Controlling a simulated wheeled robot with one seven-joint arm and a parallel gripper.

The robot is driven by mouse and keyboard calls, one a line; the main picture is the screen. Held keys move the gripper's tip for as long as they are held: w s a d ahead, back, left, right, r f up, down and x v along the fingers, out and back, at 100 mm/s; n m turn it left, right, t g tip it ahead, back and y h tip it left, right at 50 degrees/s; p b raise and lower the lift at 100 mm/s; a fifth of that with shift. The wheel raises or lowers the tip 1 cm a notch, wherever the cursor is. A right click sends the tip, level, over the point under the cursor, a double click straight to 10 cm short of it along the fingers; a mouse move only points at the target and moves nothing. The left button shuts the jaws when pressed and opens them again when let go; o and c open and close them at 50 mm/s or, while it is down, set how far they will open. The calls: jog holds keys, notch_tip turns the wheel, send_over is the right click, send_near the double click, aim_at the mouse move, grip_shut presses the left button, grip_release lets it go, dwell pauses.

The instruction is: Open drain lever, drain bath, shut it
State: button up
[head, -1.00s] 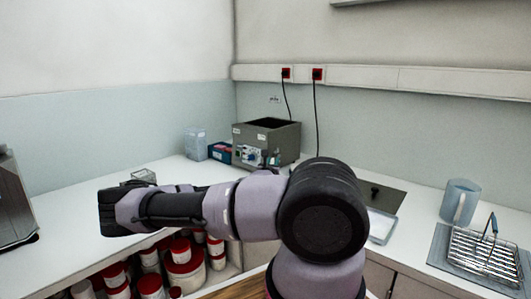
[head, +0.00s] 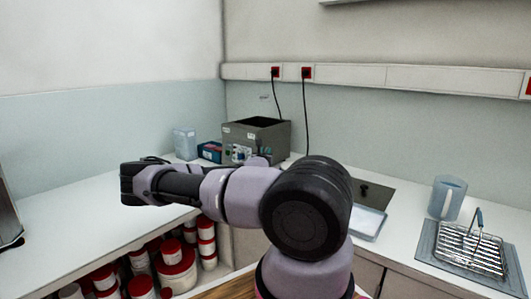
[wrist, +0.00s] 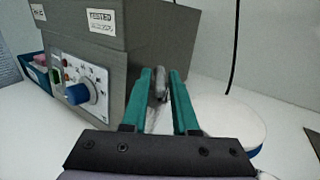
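The bath is a grey metal box with an open dark top (head: 268,123), standing in the back corner of the counter in the head view. In the wrist view its grey body (wrist: 150,45) fills the upper left, with a control panel and blue knob (wrist: 78,94). A small grey lever (wrist: 159,84) sticks out low on the bath's side. My gripper (wrist: 160,78) has green fingers, open, one on each side of the lever. I cannot tell whether they touch it. In the head view my arm hides the lever's lower surroundings.
A white round vessel with a blue base (wrist: 225,118) stands right of the fingers in the wrist view. A clear container (head: 184,143) and blue box (head: 209,151) stand left of the bath. A jug (head: 447,196) and wire rack (head: 470,250) are at right. Black cables hang behind.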

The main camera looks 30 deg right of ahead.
grip_shut()
jog(key=shift+w+a+m+g+h, duration=0.3)
jog(key=shift+m+g+h, duration=0.4)
jog(key=shift+g+h, duration=0.1)
jog(key=shift+w+a+m+g+h, duration=0.2)
jog(key=shift+m+g+h, duration=0.55)
jog(key=shift+g, duration=0.25)
jog(key=shift+w+a+m+g+h, duration=0.1)
jog(key=shift+w+m+g+h, duration=0.1)
jog(key=shift+m+g+h, duration=0.6)
jog(key=shift+g, duration=0.4)
grip_release()
